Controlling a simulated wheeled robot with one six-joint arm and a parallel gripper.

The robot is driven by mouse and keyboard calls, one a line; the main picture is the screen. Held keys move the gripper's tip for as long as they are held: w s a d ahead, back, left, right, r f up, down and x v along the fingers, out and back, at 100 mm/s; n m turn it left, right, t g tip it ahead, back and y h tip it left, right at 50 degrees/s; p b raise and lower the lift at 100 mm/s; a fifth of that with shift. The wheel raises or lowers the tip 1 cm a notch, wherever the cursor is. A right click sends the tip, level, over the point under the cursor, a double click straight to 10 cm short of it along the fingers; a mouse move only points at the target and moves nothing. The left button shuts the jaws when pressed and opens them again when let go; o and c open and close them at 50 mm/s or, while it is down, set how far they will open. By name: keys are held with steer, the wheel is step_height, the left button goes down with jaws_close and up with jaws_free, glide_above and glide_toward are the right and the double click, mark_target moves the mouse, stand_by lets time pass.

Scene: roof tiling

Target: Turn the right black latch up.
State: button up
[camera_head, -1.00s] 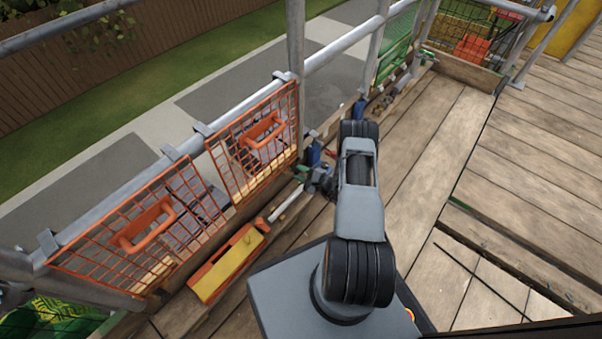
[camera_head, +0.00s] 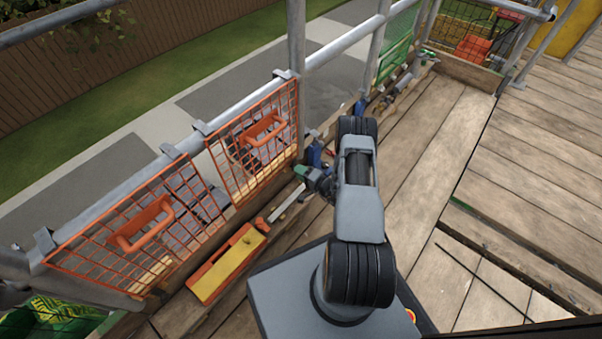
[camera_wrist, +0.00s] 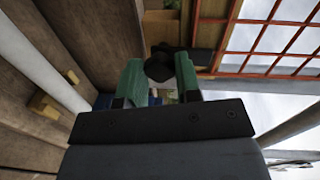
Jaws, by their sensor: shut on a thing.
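The right black latch (camera_wrist: 160,64) shows in the wrist view as a dark knob between my fingertips, with a dark piece reaching right toward the orange mesh. My gripper (camera_wrist: 158,78) has green fingers that are shut on this latch. In the head view my gripper (camera_head: 301,172) is at the lower right corner of the right orange mesh panel (camera_head: 275,165). The latch is hidden there behind my gripper, so its exact angle is hard to tell.
A left orange mesh panel (camera_head: 190,203) hangs on the same rail. A metal post (camera_head: 296,75) stands just beyond my gripper. The planks (camera_head: 515,190) to the right are mostly clear.

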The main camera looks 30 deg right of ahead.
steer(key=shift+n, duration=0.4)
steer(key=o, duration=0.9)
steer(key=p+v, duration=0.4)
steer(key=v, duration=0.9)
steer(key=shift+s, duration=0.4)
steer(key=shift+d, duration=0.15)
